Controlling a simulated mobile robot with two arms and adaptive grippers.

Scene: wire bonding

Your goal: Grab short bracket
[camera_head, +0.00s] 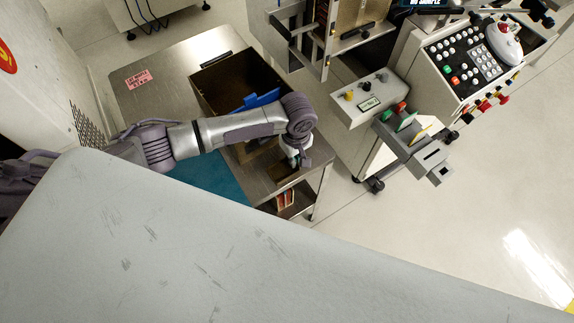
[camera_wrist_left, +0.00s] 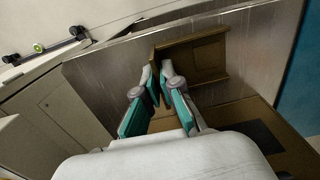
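The likely short bracket is a brown angled piece (camera_wrist_left: 200,60) on the steel table in the left wrist view. Its near left end is by my left gripper's fingertips. My left gripper (camera_wrist_left: 157,76) has teal-padded fingers on either side of that end, with little gap at the tips. Whether they touch the piece cannot be told. In the head view my left gripper (camera_head: 297,160) points down at the table's right front corner, and a brown piece shows partly beneath it. My right gripper is not in view.
A dark open box (camera_head: 215,88) with a blue item (camera_head: 258,99) stands on the steel table (camera_head: 150,95), behind my left arm. A teal mat (camera_head: 215,178) lies in front. A control panel machine (camera_head: 470,65) stands at the right, with open floor beyond.

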